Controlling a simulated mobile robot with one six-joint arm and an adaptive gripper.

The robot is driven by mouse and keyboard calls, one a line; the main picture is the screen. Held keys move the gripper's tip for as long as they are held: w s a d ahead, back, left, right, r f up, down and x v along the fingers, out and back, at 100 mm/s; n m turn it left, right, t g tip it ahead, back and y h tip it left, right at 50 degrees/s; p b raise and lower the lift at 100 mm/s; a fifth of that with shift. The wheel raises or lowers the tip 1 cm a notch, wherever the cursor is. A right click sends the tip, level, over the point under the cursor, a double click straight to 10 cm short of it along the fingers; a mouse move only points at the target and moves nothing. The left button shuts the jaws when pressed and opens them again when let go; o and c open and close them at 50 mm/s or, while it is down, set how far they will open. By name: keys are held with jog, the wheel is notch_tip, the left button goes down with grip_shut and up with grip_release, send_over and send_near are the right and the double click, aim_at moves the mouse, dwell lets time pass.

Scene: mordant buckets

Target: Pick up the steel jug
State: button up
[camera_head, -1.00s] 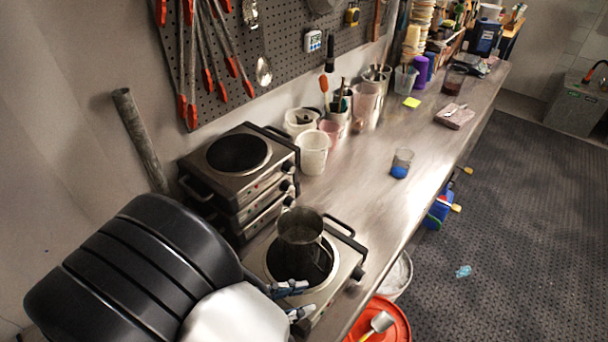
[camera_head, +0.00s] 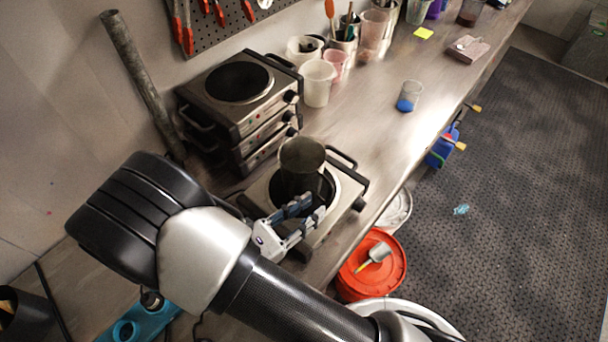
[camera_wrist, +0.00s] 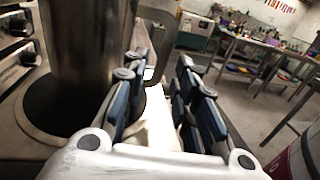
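The steel jug (camera_head: 302,160) stands upright on the front hot plate (camera_head: 350,190). My gripper (camera_head: 311,207) is just on the near side of the jug, low beside its body. In the wrist view the jug (camera_wrist: 85,45) fills the left side, outside the left finger. My gripper (camera_wrist: 158,85) is open there, with blue-padded fingers apart. A curved metal strip, which looks like the jug's handle (camera_wrist: 160,35), shows at the gap between the fingertips. I cannot tell whether either finger touches the jug.
Stacked hot plates (camera_head: 238,85) stand behind and left of the jug. White tubs (camera_head: 318,82) and a beaker with blue liquid (camera_head: 408,96) are farther along the bench. A red-lidded bucket (camera_head: 385,275) stands on the floor below the bench edge. The bench middle is clear.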

aim_at(328, 205)
jog(key=shift+b+x, duration=0.6)
jog(key=shift+x, duration=2.6)
jog(key=shift+s+f, duration=0.1)
jog(key=shift+s, duration=0.1)
grip_shut()
